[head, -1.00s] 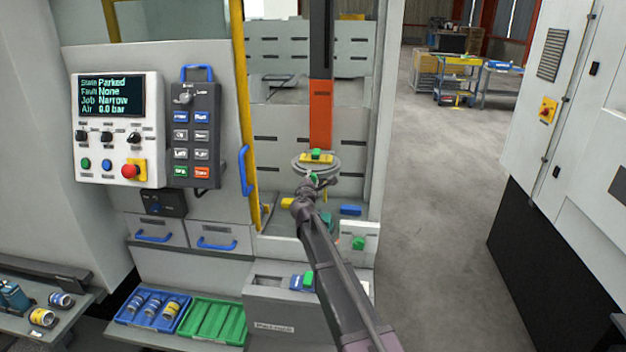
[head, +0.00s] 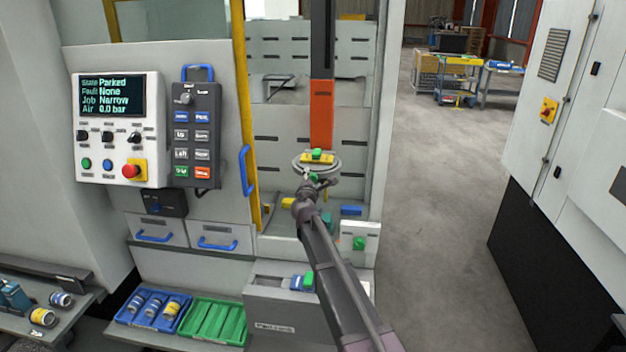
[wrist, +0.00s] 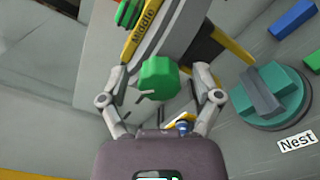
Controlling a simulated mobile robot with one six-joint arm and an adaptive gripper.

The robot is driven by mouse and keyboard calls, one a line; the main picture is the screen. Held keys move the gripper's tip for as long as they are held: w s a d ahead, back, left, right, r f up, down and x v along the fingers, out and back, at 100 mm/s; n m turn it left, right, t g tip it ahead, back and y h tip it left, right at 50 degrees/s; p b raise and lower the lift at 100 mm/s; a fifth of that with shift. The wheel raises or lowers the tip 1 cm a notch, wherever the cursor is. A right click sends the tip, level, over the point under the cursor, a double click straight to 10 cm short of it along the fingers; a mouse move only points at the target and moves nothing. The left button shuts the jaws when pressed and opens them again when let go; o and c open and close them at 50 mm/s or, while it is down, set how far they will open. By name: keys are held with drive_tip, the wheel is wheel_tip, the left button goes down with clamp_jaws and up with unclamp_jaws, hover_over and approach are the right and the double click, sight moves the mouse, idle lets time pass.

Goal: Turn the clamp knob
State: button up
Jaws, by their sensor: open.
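A green faceted knob (wrist: 159,78) sits between the two fingers of my gripper (wrist: 160,73) in the wrist view. The fingers are spread, with a gap visible on each side of it. In the head view, my gripper (head: 311,178) is at the front of the round grey head under the orange column (head: 321,115), and the knob is small and partly hidden there. A teal round knob (wrist: 268,92) with a raised bar sits at the right of the wrist view, beside a label reading "Nest". I cannot read a clamp label on either knob.
A yellow strip marked "Middle" (wrist: 143,32) runs close above the left finger. A blue block (wrist: 292,19) lies at the upper right. The yellow door post (head: 246,120) and blue handle (head: 246,170) stand left of my arm. Open floor (head: 430,210) lies right.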

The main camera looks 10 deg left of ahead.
drive_tip(key=s, duration=1.2)
drive_tip(key=shift+a, duration=0.2)
drive_tip(key=shift+w, duration=0.1)
drive_tip(key=s+d+f+m+g+h, duration=0.4)
drive_tip(key=d+m, duration=0.3)
drive_tip(key=d, duration=0.5)
drive_tip(key=s+d+f+m+g+h, duration=0.2)
drive_tip(key=s+d+f+m+g, duration=0.3)
drive_tip(key=d+m, duration=0.45)
drive_tip(key=s+d+f+m+g+y, duration=0.2)
drive_tip(key=s+f+g, duration=0.1)
drive_tip(key=s, duration=0.4)
drive_tip(key=s+d+f+m+g+y, duration=0.2)
drive_tip(key=s+f+m+g, duration=0.1)
drive_tip(key=s, duration=0.4)
drive_tip(key=s+d+f+m+g+y, duration=0.2)
drive_tip(key=s+d+f+m+g, duration=0.1)
drive_tip(key=s, duration=0.4)
drive_tip(key=shift+f+y, duration=0.3)
